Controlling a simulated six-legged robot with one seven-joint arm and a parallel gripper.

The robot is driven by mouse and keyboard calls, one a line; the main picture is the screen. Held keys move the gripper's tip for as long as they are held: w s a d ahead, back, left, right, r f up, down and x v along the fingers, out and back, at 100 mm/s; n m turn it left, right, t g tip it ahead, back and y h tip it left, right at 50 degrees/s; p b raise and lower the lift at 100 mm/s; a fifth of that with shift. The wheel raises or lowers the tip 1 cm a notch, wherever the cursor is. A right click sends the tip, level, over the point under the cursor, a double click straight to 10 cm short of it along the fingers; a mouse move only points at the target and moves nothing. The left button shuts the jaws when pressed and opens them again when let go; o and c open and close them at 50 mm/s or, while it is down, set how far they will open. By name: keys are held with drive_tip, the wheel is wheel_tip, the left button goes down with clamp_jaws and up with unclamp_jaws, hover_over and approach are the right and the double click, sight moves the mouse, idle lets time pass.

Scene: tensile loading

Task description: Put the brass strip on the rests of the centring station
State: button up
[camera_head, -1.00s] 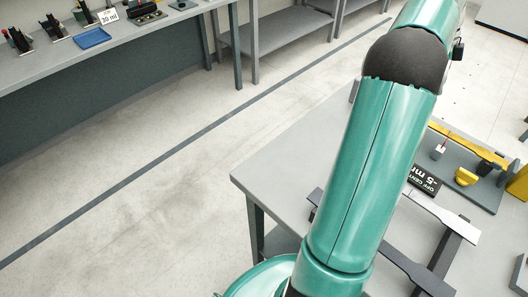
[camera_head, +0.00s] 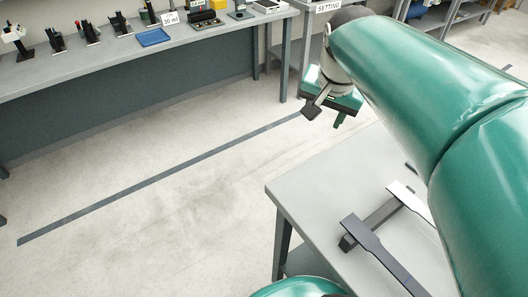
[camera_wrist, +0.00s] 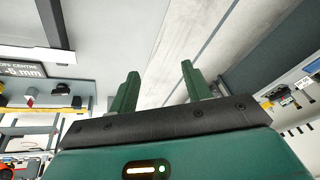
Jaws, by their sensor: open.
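My gripper (camera_head: 326,112) is open and empty in the head view, held beyond the far left corner of the grey table. In the wrist view its two green fingers (camera_wrist: 159,70) stand wide apart with nothing between them. A yellow, brass-coloured bar (camera_wrist: 58,103) shows at the left of the wrist view, among small parts by the "off centre -5 mm" sign (camera_wrist: 22,68). I cannot tell whether it is the brass strip or whether it lies on rests. My arm hides that part of the table in the head view.
On the grey table (camera_head: 310,190), a dark waisted strip (camera_head: 380,250) and a pale strip (camera_head: 409,200) lie across a dark rack (camera_head: 372,222). A long bench (camera_head: 100,62) at the back left carries a blue tray (camera_head: 154,37) and several devices. The floor between is clear.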

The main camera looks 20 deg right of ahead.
drive_tip(key=s+a+f+n, duration=0.1)
drive_tip(key=s+a+n, duration=0.1)
drive_tip(key=a+n, duration=0.1)
drive_tip(key=s+a+f+n+t+y, duration=0.1)
drive_tip(key=s+a+f+n, duration=0.1)
drive_tip(key=a, duration=0.4)
drive_tip(key=s+a+f+n, duration=0.2)
drive_tip(key=s+a+n, duration=0.1)
drive_tip(key=a+n, duration=0.1)
drive_tip(key=shift+a+f+t, duration=0.25)
drive_tip(key=shift+a+t, duration=0.15)
drive_tip(key=shift+a, duration=0.05)
drive_tip(key=shift+s, duration=0.15)
drive_tip(key=shift+c, duration=1.4)
drive_tip(key=shift+d, duration=0.2)
